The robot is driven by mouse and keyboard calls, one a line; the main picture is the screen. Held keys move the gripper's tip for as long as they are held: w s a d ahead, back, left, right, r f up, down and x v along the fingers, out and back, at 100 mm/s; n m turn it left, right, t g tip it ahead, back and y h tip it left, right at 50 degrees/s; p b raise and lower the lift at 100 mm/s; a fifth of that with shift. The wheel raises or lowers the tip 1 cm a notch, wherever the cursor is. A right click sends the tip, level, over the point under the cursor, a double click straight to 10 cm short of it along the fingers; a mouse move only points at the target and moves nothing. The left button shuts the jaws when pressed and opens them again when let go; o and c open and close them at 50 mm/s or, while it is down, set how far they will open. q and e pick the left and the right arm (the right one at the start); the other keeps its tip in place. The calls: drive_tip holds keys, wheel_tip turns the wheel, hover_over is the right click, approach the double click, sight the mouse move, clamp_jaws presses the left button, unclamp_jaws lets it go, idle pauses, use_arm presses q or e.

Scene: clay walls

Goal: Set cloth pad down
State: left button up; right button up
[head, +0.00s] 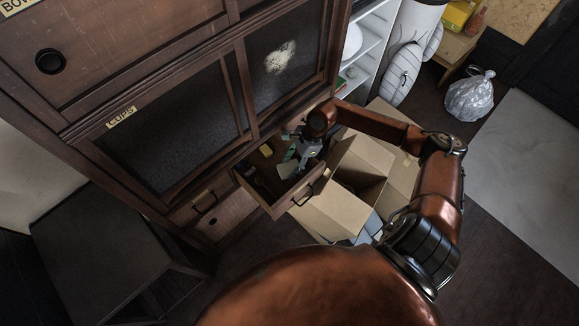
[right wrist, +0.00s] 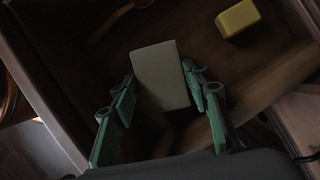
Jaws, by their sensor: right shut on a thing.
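The cloth pad (right wrist: 160,76) is a pale, flat rectangular piece, seen between the green fingers of my right gripper in the right wrist view. It also shows as a light patch in the head view (head: 287,170). My right gripper (head: 295,160) points down into the open wooden drawer (head: 289,198) and is shut on the pad. The pad is over the drawer floor (right wrist: 255,75); I cannot tell whether it touches it. My left gripper is not in view.
A yellow block (right wrist: 237,19) and a wooden utensil (right wrist: 122,14) lie in the drawer, apart from the pad. An open cardboard box (head: 335,205) stands right beside the drawer. The dark cabinet (head: 175,130) rises behind. Some drawer floor is bare.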

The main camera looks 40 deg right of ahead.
wheel_tip(320, 180, down, 2)
drive_tip(key=o, duration=1)
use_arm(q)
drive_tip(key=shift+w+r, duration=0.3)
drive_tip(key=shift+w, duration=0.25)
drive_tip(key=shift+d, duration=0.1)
use_arm(e)
drive_tip(key=shift+d, duration=0.1)
drive_tip(key=shift+d+r, duration=0.1)
drive_tip(key=shift+r, duration=0.25)
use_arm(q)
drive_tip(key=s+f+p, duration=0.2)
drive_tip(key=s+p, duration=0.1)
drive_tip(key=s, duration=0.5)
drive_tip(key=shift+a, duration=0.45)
use_arm(e)
drive_tip(key=v, duration=1.1)
drive_tip(key=shift+s+r, duration=0.1)
drive_tip(key=shift+r, duration=0.05)
